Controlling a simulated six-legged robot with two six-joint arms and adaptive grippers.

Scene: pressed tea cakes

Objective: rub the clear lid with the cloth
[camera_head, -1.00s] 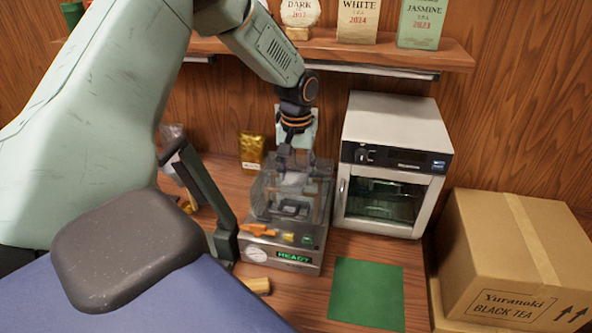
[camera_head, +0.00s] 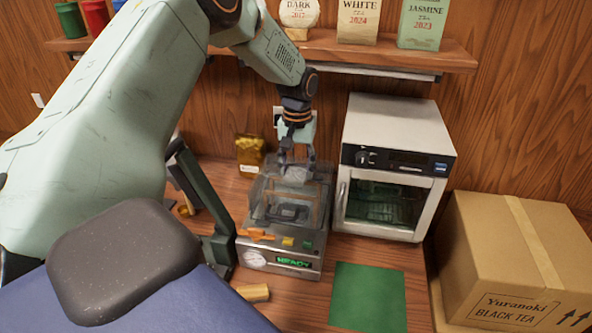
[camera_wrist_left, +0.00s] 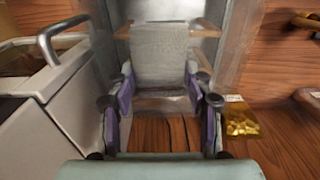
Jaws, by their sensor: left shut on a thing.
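A vacuum machine with a READY display (camera_head: 294,262) stands on the wooden counter. Its clear lid (camera_head: 262,205) covers the chamber, and its edges are hard to make out. My left gripper (camera_head: 296,168) points down at the back part of the lid and is shut on a pale grey cloth (camera_head: 297,176). In the left wrist view the cloth (camera_wrist_left: 160,50) spans between the fingertips, in front of a greyish see-through panel. I cannot tell for sure whether the cloth touches the lid. My right gripper is not in view.
A white oven-like cabinet (camera_head: 398,130) stands close on the right of the machine. A green mat (camera_head: 368,297) lies in front of it, bare. A cardboard box (camera_head: 520,260) is at far right. A gold packet (camera_head: 250,152) stands behind left. A shelf (camera_head: 380,50) runs above.

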